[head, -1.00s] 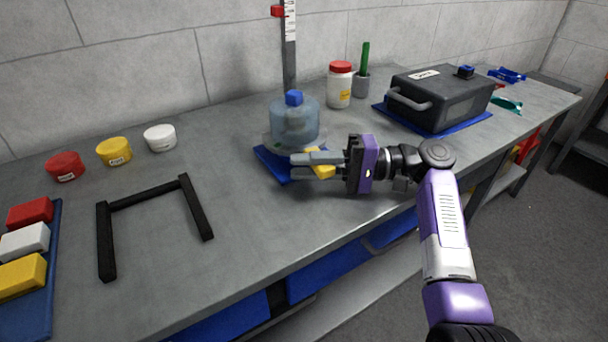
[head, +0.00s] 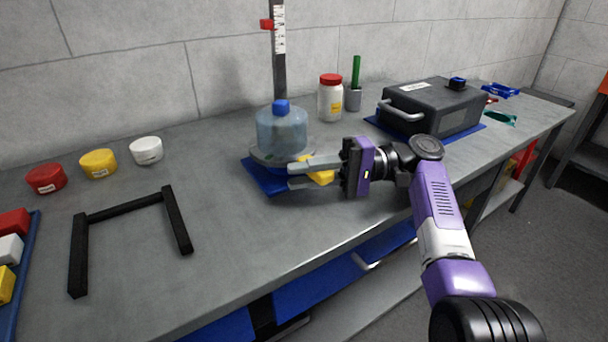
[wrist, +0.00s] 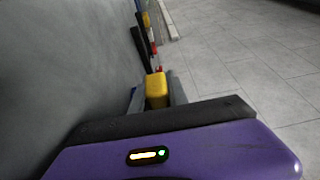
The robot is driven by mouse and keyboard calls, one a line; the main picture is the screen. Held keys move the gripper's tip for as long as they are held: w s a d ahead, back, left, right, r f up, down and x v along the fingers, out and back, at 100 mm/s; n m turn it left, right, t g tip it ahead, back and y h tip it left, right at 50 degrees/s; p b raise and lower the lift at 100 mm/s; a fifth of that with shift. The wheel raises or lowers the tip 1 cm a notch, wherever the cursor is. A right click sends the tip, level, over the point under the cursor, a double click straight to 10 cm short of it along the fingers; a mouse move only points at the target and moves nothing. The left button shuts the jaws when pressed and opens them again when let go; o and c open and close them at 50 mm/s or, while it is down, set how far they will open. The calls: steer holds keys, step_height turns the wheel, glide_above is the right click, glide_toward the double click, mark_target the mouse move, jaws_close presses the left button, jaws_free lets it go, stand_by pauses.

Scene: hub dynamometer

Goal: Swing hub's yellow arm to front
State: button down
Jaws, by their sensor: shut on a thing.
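The hub (head: 268,157) is a grey round turntable on a blue base plate (head: 262,181), with a clear blue jug (head: 283,130) with a blue cap standing on top. Its yellow arm (head: 322,178) sticks out toward the right front of the hub. My gripper (head: 314,173) is at the hub's right front, its two grey fingers on either side of the yellow arm and shut on it. In the wrist view the yellow arm (wrist: 156,90) shows between the fingers. The joint between arm and hub is partly hidden by the fingers.
A black U-shaped frame (head: 125,205) lies left of the hub. Red (head: 46,179), yellow (head: 98,164) and white (head: 146,151) tubs stand behind it. A white jar (head: 331,101) and a black case (head: 433,106) stand behind right. The bench front is clear.

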steer(key=shift+a+f, duration=0.1)
steer(key=c, duration=1.3)
jaws_free()
steer(key=v, duration=0.7)
steer(key=shift+d, duration=0.45)
